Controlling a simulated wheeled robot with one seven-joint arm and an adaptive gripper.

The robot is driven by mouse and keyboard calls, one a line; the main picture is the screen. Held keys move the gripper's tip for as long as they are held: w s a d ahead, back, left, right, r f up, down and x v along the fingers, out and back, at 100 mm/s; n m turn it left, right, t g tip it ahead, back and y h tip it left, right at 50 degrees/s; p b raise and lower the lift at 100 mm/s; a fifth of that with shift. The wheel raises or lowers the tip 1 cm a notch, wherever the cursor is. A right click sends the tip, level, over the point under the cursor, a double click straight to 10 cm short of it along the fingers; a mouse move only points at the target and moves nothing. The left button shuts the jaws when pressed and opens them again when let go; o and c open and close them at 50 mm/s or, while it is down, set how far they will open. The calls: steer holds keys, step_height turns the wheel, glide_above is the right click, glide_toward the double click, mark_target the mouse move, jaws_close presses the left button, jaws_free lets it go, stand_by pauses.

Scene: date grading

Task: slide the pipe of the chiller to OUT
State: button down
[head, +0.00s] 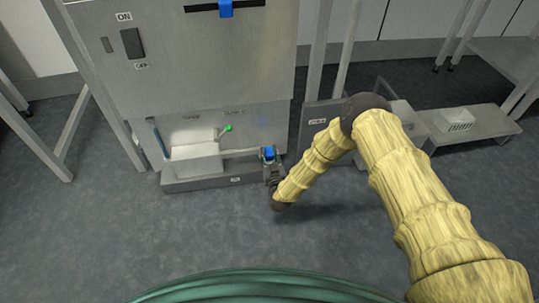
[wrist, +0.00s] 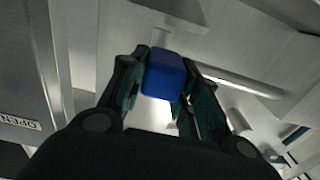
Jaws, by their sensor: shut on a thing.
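The chiller (head: 200,75) is a tall brushed-metal cabinet at the upper left of the head view. A blue block (head: 269,152) sits low at its front right corner and also shows in the wrist view (wrist: 163,75). My gripper (head: 270,163) is shut on this blue block, with a dark finger on each side of it in the wrist view (wrist: 162,88). A pale bar (head: 240,152), which looks like the pipe, runs left from near the block. A small label (head: 235,180) on the base below is too small to read.
A green-tipped lever (head: 227,128) sticks out left of the block. A black switch (head: 132,42) between ON and OFF labels and another blue knob (head: 225,8) are higher up. A low metal bench (head: 470,128) stands at the right. The floor in front is clear.

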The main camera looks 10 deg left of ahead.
steer(key=c, duration=1)
jaws_free()
steer(key=shift+w+d, duration=0.1)
steer(key=shift+d, duration=0.25)
steer(key=shift+c, duration=0.2)
steer(key=shift+a, duration=0.1)
steer(key=shift+s, duration=0.4)
steer(key=v, duration=1.1)
steer(key=shift+s, duration=0.15)
